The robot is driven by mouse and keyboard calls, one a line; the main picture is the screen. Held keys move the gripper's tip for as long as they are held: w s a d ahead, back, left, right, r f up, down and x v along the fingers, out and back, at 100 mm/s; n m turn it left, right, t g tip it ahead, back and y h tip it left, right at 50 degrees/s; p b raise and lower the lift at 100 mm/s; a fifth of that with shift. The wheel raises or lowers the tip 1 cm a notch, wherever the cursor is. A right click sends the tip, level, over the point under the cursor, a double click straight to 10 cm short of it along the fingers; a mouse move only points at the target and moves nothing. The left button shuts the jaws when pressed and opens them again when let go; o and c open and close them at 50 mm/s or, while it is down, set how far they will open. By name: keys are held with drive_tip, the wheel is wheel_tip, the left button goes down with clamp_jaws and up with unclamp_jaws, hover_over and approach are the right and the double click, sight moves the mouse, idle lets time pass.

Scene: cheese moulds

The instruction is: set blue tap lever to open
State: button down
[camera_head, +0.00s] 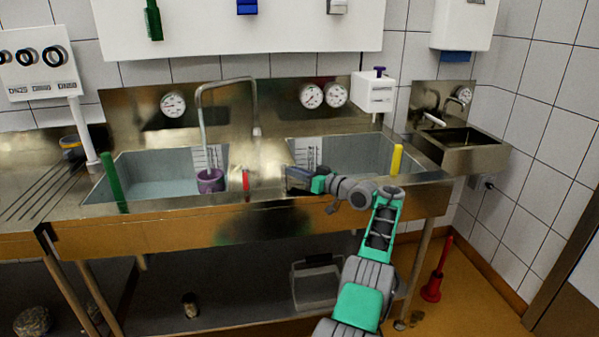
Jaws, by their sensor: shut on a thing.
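My gripper (292,184) is at the front rim of the sink unit, between the red lever and the yellow lever. It is shut on a dark bluish piece, which I take to be the blue tap lever (298,172). The gripper hides most of this lever, so I cannot tell its exact angle. The arm reaches in from the lower right.
A purple cup (210,181) is at the left basin under the tall faucet (201,110). A red plunger (437,273) stands on the floor.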

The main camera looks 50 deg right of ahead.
drive_tip(key=shift+r, duration=0.1)
drive_tip(key=c, duration=1.5)
unclamp_jaws()
drive_tip(key=shift+w, duration=0.15)
drive_tip(key=shift+o, duration=0.7)
